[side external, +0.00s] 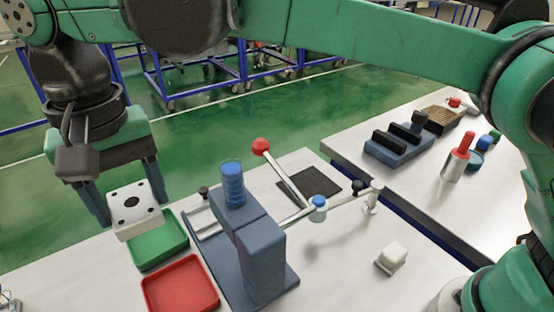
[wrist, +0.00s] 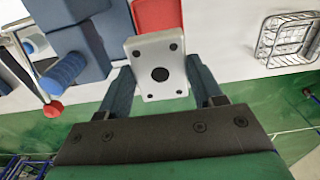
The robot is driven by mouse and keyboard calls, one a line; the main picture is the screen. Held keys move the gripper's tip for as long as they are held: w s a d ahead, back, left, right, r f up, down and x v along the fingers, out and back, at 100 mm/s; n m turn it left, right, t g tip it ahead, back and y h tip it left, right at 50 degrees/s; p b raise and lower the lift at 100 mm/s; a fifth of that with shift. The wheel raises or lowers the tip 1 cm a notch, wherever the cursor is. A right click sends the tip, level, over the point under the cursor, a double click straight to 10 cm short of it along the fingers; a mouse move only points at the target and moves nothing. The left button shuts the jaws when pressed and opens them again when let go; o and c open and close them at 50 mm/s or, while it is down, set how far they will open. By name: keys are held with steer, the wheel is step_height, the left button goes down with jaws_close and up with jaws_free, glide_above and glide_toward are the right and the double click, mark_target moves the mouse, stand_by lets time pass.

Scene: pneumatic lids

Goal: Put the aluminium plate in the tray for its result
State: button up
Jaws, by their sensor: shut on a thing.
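My gripper (side external: 128,203) is shut on the aluminium plate (side external: 137,212), a pale block with a dark centre hole and smaller corner holes. In the wrist view the plate (wrist: 157,73) sits between the two fingers of my gripper (wrist: 160,85). The plate is in the air, over or near the back left edge of the green tray (side external: 160,243); the exact height is unclear. The red tray (side external: 181,287) lies in front of the green one, and part of it shows in the wrist view (wrist: 158,14). Both trays look empty where visible. The green tray is hidden in the wrist view.
A blue-grey fixture (side external: 262,262) with a blue cylinder (side external: 232,185) and a red-knobbed lever (side external: 261,147) stands right of the trays. A small white block (side external: 392,257) lies farther right. A wire basket (wrist: 285,38) is on the table's other side. A second table holds several parts.

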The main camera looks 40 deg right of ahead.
mark_target(181, 294)
step_height(181, 294, down, 18)
steer(key=shift+f, duration=0.2)
steer(key=shift+f, duration=0.1)
steer(key=o, duration=1.1)
steer(key=shift+c, duration=0.2)
step_height(181, 294, up, 12)
steer(key=shift+d, duration=0.1)
